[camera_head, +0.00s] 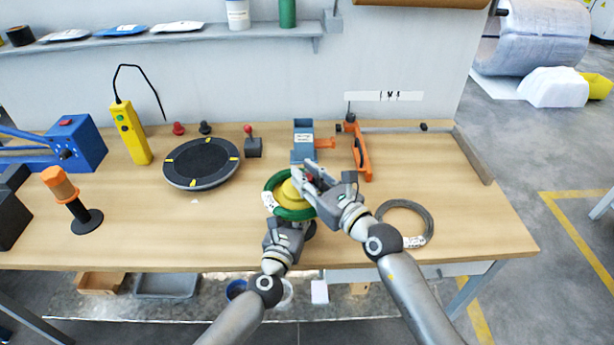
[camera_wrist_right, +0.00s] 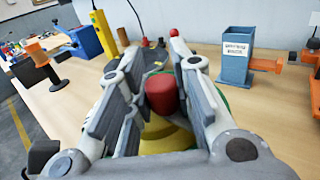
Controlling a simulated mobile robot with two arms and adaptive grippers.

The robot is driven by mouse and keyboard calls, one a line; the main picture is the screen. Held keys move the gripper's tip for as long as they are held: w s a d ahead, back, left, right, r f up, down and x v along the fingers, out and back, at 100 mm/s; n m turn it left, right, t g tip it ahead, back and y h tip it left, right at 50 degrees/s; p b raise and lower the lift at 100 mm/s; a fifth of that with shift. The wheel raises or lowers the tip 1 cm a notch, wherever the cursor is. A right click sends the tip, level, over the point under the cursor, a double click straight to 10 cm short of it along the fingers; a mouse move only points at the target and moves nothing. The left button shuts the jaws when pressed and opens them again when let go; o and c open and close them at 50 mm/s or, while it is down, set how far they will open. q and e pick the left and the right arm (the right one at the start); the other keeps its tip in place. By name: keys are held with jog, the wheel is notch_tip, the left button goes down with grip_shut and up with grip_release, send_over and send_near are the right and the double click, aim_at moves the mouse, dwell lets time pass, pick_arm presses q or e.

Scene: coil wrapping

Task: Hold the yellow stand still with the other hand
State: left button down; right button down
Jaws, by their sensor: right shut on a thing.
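The yellow stand (camera_head: 288,191) is near the front middle of the table, with a green coil (camera_head: 271,184) around it. In the right wrist view the yellow stand (camera_wrist_right: 168,139) shows below a red knob (camera_wrist_right: 162,95). My right gripper (camera_head: 308,181) is over the stand, its fingers on both sides of the red knob and shut on it. These fingers (camera_wrist_right: 160,100) hide much of the stand and coil. My left gripper (camera_head: 287,226) is at the stand's near side, just below the coil. Its fingertips are mostly hidden, and I cannot tell whether it touches the stand.
A grey coil (camera_head: 430,220) with a white tag lies to the right. A black round turntable (camera_head: 201,161) is to the left. Behind are a blue-grey box holder (camera_head: 302,140) and an orange clamp (camera_head: 359,150). An orange-topped post (camera_head: 62,186) stands far left.

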jog(key=shift+f, duration=0.15)
dwell(0.4)
jog(key=c, duration=1.2)
grip_release()
jog(key=shift+c, duration=0.2)
jog(key=v, duration=1.2)
jog(key=shift+s+a, duration=0.1)
pick_arm(q)
jog(key=c, duration=1)
grip_release()
